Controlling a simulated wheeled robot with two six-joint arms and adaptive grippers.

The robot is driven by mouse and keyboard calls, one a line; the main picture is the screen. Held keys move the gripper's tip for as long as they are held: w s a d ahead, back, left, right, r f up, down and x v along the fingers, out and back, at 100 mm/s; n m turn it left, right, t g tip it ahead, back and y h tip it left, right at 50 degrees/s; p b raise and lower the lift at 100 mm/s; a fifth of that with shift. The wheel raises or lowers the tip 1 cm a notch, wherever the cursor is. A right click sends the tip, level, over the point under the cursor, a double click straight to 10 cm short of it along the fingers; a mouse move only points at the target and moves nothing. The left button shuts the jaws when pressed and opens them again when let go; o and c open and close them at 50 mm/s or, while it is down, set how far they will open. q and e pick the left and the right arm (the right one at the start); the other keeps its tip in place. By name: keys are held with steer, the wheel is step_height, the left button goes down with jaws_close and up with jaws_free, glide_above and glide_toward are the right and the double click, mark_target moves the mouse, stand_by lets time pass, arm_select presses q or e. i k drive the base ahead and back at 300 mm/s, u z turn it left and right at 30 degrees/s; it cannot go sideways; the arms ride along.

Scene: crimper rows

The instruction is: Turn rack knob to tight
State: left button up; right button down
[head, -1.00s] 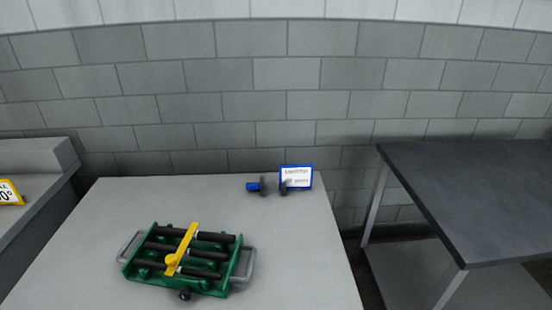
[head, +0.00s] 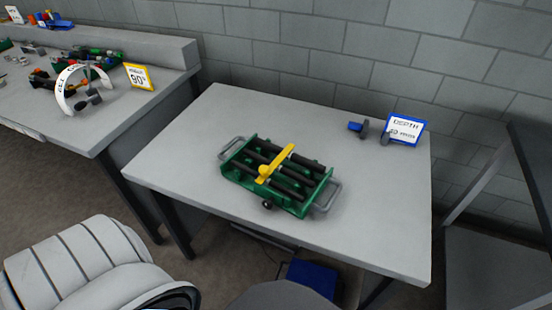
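A green rack (head: 235,172) with dark rods across it and a grey handle at each end sits on the middle of the light grey table (head: 190,150). A yellow bar (head: 279,160) lies across the rods, with a round yellow end at its near side. A small black knob (head: 268,204) sticks out of the rack's near side. Its setting is too small to read. Neither of my grippers is in the head view.
A blue-framed sign (head: 405,129) and a small blue and dark tool (head: 357,128) stand at the table's back right. A cluttered bench (head: 60,128) with a yellow-framed 90° sign (head: 138,77) is at left. A dark-topped table (head: 530,165) is at right. The table around the rack is clear.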

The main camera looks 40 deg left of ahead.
mark_target(267, 205)
steer(key=u, duration=2.8)
steer(key=k, duration=0.7)
steer(key=z, duration=1.1)
steer(key=i, duration=0.5)
